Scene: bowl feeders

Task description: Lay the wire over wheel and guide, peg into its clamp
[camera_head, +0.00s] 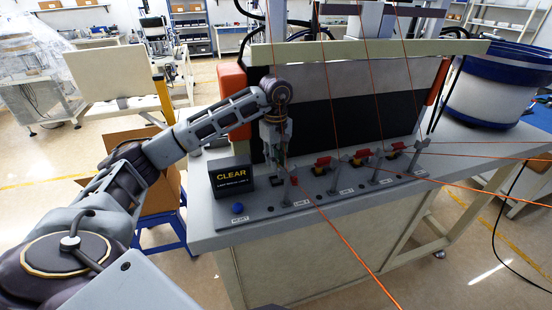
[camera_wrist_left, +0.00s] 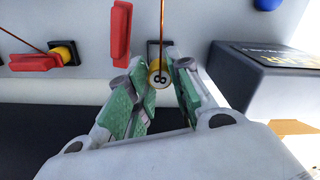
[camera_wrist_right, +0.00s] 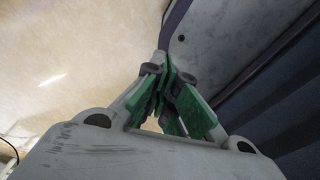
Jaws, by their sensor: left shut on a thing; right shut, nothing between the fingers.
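My left gripper (camera_head: 279,160) is at the leftmost station of the row on the grey bench. In the left wrist view its fingers (camera_wrist_left: 167,74) are shut on a small yellow peg (camera_wrist_left: 158,73) marked 8. The orange wire (camera_wrist_left: 163,25) runs from the peg; in the head view the wire (camera_head: 343,240) slants down to the lower right. A black clamp block (camera_wrist_left: 154,46) lies right by the peg; whether the peg is seated in it I cannot tell. A red lever (camera_wrist_left: 120,35) stands beside it. My right gripper (camera_wrist_right: 167,75) is shut and empty.
Further stations with red levers (camera_head: 322,162) and yellow pegs stand to the right, with wires running off right. A black CLEAR display (camera_head: 231,180) and a blue button (camera_head: 238,208) are close on the left. A blue-white bowl feeder (camera_head: 494,85) stands at the right.

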